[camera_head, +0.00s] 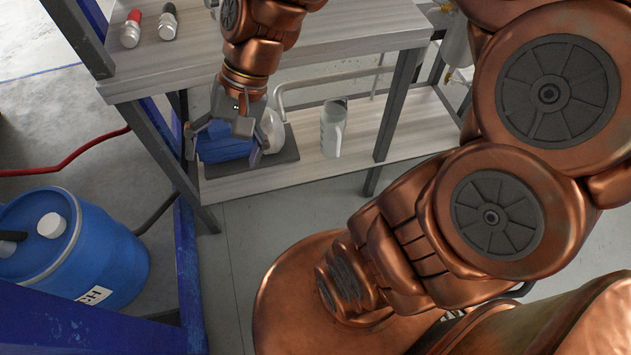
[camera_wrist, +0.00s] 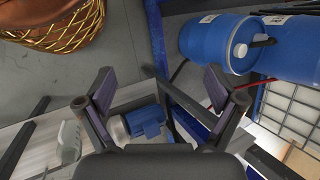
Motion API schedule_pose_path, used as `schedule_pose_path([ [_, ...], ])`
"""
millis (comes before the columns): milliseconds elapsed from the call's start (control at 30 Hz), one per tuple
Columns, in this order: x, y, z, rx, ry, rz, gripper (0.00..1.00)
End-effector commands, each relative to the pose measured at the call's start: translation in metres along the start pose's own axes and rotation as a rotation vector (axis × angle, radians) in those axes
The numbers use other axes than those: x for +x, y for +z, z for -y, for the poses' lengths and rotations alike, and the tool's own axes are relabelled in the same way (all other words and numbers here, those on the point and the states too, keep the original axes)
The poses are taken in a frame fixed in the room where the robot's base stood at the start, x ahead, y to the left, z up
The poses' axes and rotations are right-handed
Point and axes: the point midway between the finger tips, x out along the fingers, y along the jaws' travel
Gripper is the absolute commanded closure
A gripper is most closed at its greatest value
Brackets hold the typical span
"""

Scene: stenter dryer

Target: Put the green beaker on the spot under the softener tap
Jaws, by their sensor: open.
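My gripper (camera_head: 224,153) is open and empty, in front of the lower shelf. Its two fingers also show spread apart in the wrist view (camera_wrist: 160,90). A pale grey-green jug-like beaker (camera_head: 333,128) with a handle stands upright on the lower shelf (camera_head: 345,165), to the right of my gripper and apart from it. I cannot be sure that it is the green beaker. A similar pale vessel (camera_wrist: 70,140) shows at the lower left of the wrist view. Brass tap-like fittings (camera_head: 449,76) show at the upper right; I cannot tell which is the softener tap.
A blue motor with a pale pump body (camera_head: 225,146) sits behind my fingers on the shelf. The upper worktop (camera_head: 215,62) overhangs it, with dark legs (camera_head: 397,105). Red-handled (camera_head: 131,30) and black-handled (camera_head: 168,22) items lie on top. A blue drum (camera_head: 100,262) stands left.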

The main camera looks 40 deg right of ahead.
Motion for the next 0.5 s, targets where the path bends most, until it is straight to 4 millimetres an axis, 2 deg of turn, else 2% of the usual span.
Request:
schedule_pose_path([
  [33,0.007,0.017,-0.018,-0.072,0.089,-0.004,0.07],
  [100,0.013,0.033,-0.046,-0.16,0.204,-0.003,0.07],
  [300,0.011,0.063,-0.114,-0.329,0.452,0.011,0.07],
  [400,0.008,0.07,-0.133,-0.369,0.517,0.021,0.07],
  [500,0.005,0.073,-0.142,-0.387,0.548,0.026,0.07],
])
